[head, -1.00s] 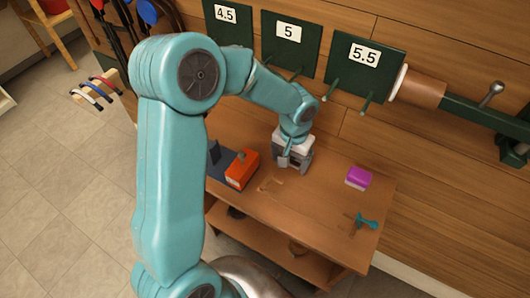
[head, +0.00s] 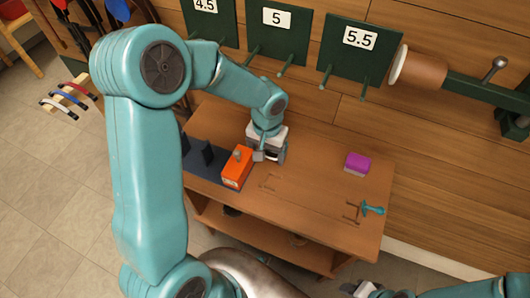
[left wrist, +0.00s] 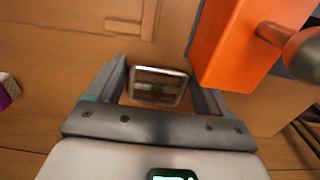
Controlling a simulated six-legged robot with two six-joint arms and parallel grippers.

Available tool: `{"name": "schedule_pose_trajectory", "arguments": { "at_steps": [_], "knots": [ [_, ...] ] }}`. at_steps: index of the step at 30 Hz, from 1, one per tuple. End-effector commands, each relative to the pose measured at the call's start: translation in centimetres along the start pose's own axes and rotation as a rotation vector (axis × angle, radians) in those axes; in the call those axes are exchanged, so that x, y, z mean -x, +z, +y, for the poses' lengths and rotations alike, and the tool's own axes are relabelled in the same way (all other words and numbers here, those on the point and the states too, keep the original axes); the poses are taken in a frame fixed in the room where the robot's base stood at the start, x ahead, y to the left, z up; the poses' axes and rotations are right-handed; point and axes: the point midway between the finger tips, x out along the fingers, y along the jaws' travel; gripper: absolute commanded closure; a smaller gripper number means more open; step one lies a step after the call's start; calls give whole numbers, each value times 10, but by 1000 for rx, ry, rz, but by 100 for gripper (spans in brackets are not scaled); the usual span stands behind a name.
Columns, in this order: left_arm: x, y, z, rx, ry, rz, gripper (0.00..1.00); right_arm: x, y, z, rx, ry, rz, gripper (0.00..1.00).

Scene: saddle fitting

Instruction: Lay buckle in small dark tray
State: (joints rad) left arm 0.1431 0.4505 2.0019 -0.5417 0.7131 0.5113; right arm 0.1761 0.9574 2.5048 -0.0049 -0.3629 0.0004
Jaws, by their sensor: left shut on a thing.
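My left gripper (head: 268,158) is over the back of the wooden bench, just right of the orange block. In the left wrist view, a silver rectangular buckle (left wrist: 158,72) sits between the fingers of my left gripper (left wrist: 160,82), which is shut on it. A dark blue-grey base (head: 208,171) with upright pieces lies left of the orange block; I cannot tell whether it is the small dark tray. Part of my right arm's end (head: 362,289) shows at the bottom edge, and its finger state is unclear.
The orange block (head: 236,168) with a knob on top stands close beside my left gripper. A purple block (head: 357,163) and a teal-handled tool (head: 372,208) lie on the right of the bench (head: 315,190). The middle of the bench is clear except for thin outline marks.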

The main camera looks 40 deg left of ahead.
Motion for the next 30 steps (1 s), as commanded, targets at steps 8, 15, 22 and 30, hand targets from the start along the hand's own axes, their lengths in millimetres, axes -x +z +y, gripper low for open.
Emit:
{"name": "schedule_pose_trajectory", "arguments": {
  "at_steps": [8, 15, 22, 30],
  "knots": [
    [-6, 1, 0, 1, 0, 0, 51, -4, 0, 1, 0, 0, 0, 57],
    [-9, 2, -2, 1, 0, 0, 0, -7, 0, 3, 0, 0, 0, 57],
    [-7, 1, -3, 1, 0, 0, 0, -5, 0, 2, 0, 0, 0, 57],
    [37, -1, -3, 1, 0, 8, 0, 1, 0, 0, 0, 0, 0, 57]
  ]
}}
